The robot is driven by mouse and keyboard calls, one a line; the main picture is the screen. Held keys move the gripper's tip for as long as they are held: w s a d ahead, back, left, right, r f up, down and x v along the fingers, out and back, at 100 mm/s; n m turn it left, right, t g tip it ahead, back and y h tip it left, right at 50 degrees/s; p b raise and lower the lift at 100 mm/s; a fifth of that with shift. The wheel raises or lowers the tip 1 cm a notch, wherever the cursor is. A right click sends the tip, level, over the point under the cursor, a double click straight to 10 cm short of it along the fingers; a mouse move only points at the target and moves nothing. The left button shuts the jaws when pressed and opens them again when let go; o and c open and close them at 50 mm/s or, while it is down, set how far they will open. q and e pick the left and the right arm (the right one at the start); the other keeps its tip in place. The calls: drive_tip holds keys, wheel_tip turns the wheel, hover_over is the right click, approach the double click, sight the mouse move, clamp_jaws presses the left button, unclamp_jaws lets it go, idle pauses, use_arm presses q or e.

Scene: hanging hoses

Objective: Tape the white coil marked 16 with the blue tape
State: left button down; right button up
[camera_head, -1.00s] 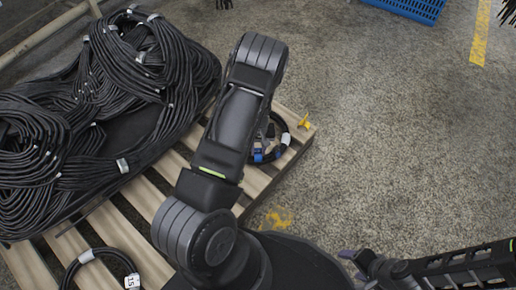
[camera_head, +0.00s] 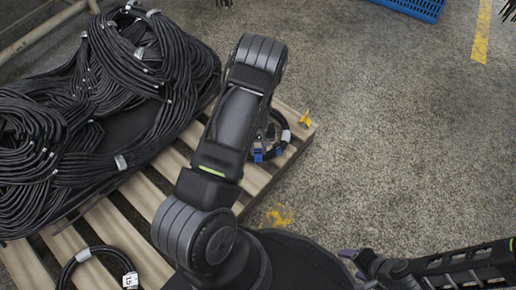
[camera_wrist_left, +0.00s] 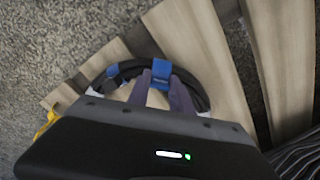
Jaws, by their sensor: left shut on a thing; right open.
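A dark hose coil (camera_head: 284,123) with white bands lies at the right corner of the pallet, partly hidden behind my left arm. It also shows in the left wrist view (camera_wrist_left: 203,97). I cannot read a number on it. A blue tape piece (camera_wrist_left: 160,75) sits on the coil between the fingers of my left gripper (camera_wrist_left: 160,88), which is shut on it. A second blue piece (camera_wrist_left: 112,72) is on the coil to its left. In the head view my left gripper is mostly hidden by its arm. My right gripper (camera_head: 353,264) is open and empty over the floor.
A wooden pallet (camera_head: 122,234) carries a large heap of black hoses (camera_head: 165,75). Another coil with a label, apparently 15 (camera_head: 131,281), lies at the lower left. A yellow piece (camera_head: 305,120) is at the pallet corner. A blue crate (camera_head: 415,8) stands far back. The floor to the right is clear.

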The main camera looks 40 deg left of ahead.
use_arm(q)
drive_tip(key=shift+f+b, duration=0.55)
drive_tip(key=shift+f, duration=0.1)
idle(0.4)
drive_tip(key=c, duration=1.1)
unclamp_jaws()
wheel_tip(320, 180, up, 8)
drive_tip(key=p, duration=0.3)
